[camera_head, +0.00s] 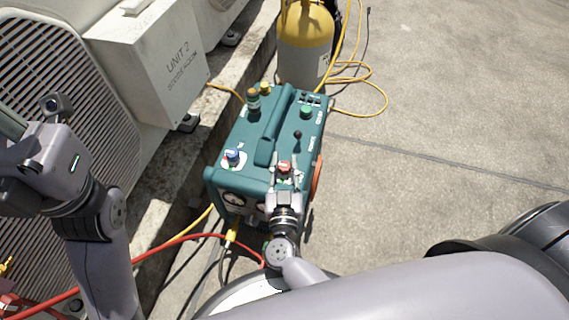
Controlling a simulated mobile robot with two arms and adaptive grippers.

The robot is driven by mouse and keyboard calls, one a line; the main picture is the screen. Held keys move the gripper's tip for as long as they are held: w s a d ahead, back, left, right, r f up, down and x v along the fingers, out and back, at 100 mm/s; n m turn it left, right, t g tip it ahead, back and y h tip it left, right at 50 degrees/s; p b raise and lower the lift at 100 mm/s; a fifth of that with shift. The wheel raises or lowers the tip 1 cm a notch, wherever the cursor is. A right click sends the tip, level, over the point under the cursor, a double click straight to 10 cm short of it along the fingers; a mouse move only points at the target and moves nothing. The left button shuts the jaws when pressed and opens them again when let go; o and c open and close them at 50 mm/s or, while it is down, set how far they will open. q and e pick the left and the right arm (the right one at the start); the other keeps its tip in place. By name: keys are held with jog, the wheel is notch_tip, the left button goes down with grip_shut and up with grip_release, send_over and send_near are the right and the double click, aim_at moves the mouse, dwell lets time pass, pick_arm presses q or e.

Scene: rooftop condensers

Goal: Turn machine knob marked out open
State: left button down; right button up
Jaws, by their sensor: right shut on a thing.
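The teal machine (240,130) stands on the concrete, with a carry handle along its top. A red knob (285,166) is at its near right corner. A blue knob (233,155) on a white dial is at its near left. Its small lettering is too small to read, so I cannot make out the "out" mark. My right gripper (285,175) reaches over the near edge and is shut on the red knob, its fingers at the knob's sides. My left gripper (40,160) is at the far left, away from the machine; its fingers do not show clearly.
A yellow cylinder (305,45) stands behind the machine, with yellow hoses (375,100) on the ground. A red hose (180,240) runs in front. Condenser units, one with a grey box (150,60), line the left on a concrete kerb. The right side is open concrete.

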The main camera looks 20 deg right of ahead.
grip_shut()
